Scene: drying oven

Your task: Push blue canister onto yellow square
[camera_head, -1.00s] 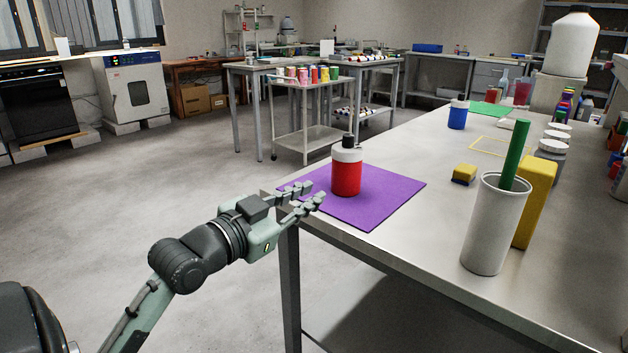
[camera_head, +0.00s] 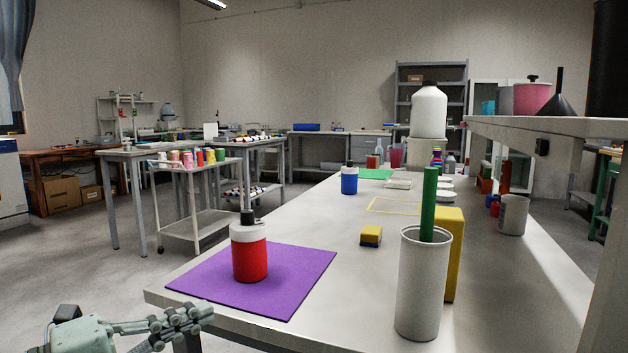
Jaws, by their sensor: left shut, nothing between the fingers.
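The blue canister (camera_head: 349,180) stands upright on the far part of the bench, with a white shoulder and dark cap. The yellow square (camera_head: 394,206) is an outline on the bench top, nearer and to the right of the canister. The canister is outside the outline. My left gripper (camera_head: 205,313) is at the bottom left, beside the bench's near left corner, shut and empty. It is far from the blue canister. My right gripper is not in view.
A red canister (camera_head: 249,250) stands on a purple mat (camera_head: 290,282) at the near left. A green mat (camera_head: 368,174) lies behind.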

